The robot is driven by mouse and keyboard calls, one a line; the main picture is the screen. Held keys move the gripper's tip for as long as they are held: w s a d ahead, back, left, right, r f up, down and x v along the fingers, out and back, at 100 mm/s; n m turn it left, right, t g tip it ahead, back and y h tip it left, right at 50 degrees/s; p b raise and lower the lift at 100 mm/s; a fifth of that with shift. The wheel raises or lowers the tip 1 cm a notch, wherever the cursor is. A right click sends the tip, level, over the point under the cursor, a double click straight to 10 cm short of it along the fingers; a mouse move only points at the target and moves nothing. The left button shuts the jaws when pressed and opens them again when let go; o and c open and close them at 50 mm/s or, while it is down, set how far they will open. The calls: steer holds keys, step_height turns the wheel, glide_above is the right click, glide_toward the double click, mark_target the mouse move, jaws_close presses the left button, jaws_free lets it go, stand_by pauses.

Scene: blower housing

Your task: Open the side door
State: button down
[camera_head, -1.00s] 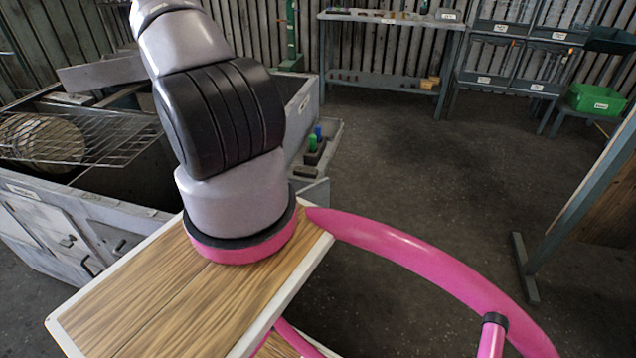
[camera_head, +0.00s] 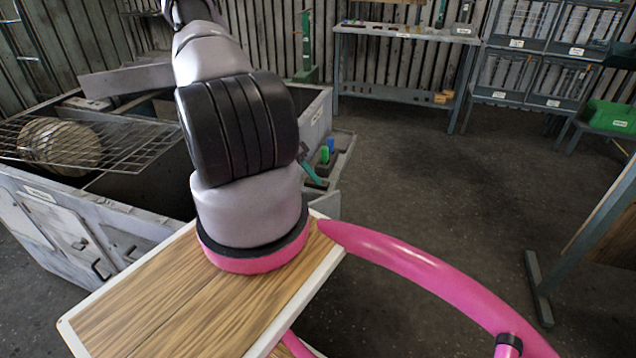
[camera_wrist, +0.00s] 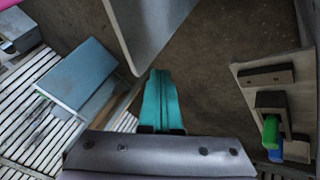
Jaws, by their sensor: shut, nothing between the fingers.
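The grey housing (camera_head: 150,222) stands at the left in the head view. Its front has a pale door panel (camera_head: 62,235) with a small dark handle, which looks closed. A second panel (camera_head: 128,250) with a dark handle is partly hidden by the wooden top. I cannot tell which is the side door. My gripper (camera_wrist: 160,100) has teal fingers, shut and empty, pointing over the dark floor in the wrist view. In the head view its teal tip (camera_head: 310,172) shows right of my arm, near the housing's right end. A grey panel (camera_wrist: 150,30) stands just beyond the fingers.
A side ledge (camera_wrist: 245,85) holds dark blocks, a green item (camera_wrist: 270,132) and a blue item, right of my gripper. A wire rack (camera_head: 100,140) lies across the open housing top. A workbench (camera_head: 405,33) and shelves stand behind. The floor (camera_head: 420,150) between is clear.

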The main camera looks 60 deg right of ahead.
mark_target(329, 205)
steer(key=x, duration=0.8)
steer(key=shift+f, duration=0.1)
steer(key=shift+s, duration=0.1)
